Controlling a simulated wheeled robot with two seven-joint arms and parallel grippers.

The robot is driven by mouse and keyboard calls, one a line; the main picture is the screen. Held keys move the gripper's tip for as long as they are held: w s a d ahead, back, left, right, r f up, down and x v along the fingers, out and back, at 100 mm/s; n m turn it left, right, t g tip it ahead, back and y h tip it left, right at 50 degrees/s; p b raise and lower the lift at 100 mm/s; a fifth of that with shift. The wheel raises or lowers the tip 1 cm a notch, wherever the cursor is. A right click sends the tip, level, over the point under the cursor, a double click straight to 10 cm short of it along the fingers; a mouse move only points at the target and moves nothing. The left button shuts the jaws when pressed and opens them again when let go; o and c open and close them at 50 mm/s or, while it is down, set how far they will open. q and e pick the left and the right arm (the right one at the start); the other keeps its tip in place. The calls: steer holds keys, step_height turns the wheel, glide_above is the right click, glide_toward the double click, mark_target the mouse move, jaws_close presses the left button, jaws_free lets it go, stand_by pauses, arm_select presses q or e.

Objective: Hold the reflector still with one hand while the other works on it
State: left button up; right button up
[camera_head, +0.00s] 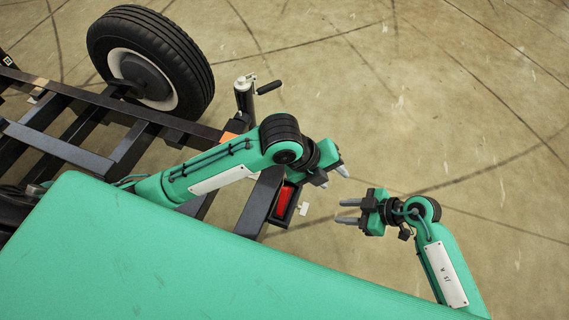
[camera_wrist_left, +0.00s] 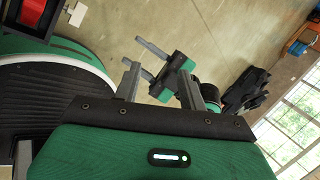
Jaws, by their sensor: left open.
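The red reflector (camera_head: 285,199) sits in a dark housing at the end of the trailer frame in the head view. A red part with a black edge, likely the same reflector, shows at the upper left of the left wrist view (camera_wrist_left: 33,12). My left gripper (camera_head: 333,177) is open and empty, right of and above the reflector, apart from it. My right gripper (camera_head: 342,211) has its fingers apart with nothing between them, to the right of the reflector and pointing left. It also shows beyond my left fingers in the left wrist view (camera_wrist_left: 143,59).
A small white tag (camera_head: 303,209) sticks out beside the reflector. The dark trailer frame (camera_head: 65,148), a wheel (camera_head: 150,58), a jack with a crank (camera_head: 245,98) and an orange marker (camera_head: 228,137) are to the left. The concrete floor (camera_head: 450,110) at the right is clear.

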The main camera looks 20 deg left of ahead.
mark_target(284, 188)
arm_select(q)
steer(key=s+a+m+g+y, duration=0.1)
steer(key=a+m+g+y, duration=0.2)
steer(key=a+m+y, duration=0.55)
steer(key=f, duration=0.4)
steer(key=a+f+n+h, duration=0.1)
steer(key=f, duration=0.4)
steer(key=a+f+n+h, duration=0.1)
steer(key=f, duration=0.4)
steer(key=shift+a, duration=0.1)
jaws_close()
stand_by(0.3)
